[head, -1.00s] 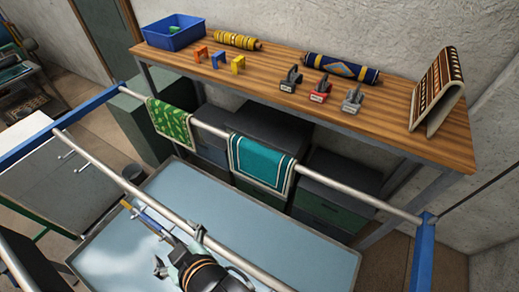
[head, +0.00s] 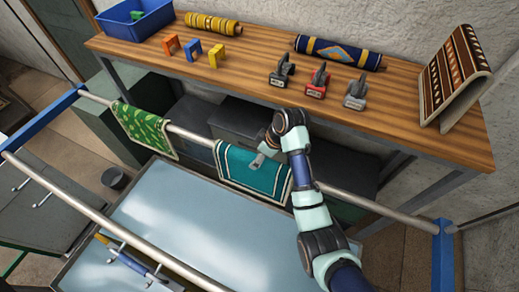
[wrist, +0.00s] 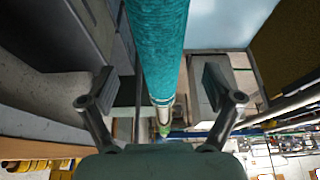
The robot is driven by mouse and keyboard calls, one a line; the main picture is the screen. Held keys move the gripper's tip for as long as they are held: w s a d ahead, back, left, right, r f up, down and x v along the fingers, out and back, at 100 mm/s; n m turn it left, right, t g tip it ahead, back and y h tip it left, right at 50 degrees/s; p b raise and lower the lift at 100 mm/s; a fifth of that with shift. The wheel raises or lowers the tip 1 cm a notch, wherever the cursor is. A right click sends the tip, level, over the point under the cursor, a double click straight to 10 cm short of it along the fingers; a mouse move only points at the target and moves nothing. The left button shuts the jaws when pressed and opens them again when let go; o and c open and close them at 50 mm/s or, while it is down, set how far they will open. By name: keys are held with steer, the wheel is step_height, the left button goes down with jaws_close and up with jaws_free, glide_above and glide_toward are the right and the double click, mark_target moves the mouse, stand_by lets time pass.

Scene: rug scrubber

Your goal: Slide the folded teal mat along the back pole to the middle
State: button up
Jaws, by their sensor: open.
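The folded teal mat (head: 262,178) with white stripes hangs over the back pole (head: 375,207), right of the green patterned mat (head: 145,130). My gripper (head: 266,148) is at the top of the teal mat, with my arm reaching over from the lower right. In the wrist view, the teal mat (wrist: 157,40) covers the pole and runs between the fingers of my open gripper (wrist: 160,92). The fingers stand on both sides with a gap to the cloth. The bare pole (wrist: 162,113) shows beyond the mat's edge, with some green farther along.
A wooden bench (head: 245,72) behind the pole holds a blue bin (head: 135,20), rolled rugs, clamps and a folded patterned rug (head: 455,75). A front pole (head: 95,218) with hooks crosses the lower left. The pole is bare between the two mats and right of the teal mat.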

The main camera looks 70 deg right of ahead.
mark_target(241, 153)
steer(key=x, duration=0.6)
steer(key=shift+f, duration=0.1)
steer(key=c, duration=1.7)
steer(key=shift+w+d+f+b, duration=0.1)
steer(key=shift+w+b, duration=0.95)
steer(key=shift+w, duration=0.85)
steer(key=shift+w+b, duration=0.45)
steer(key=shift+w, duration=0.4)
steer(key=shift+w, duration=0.1)
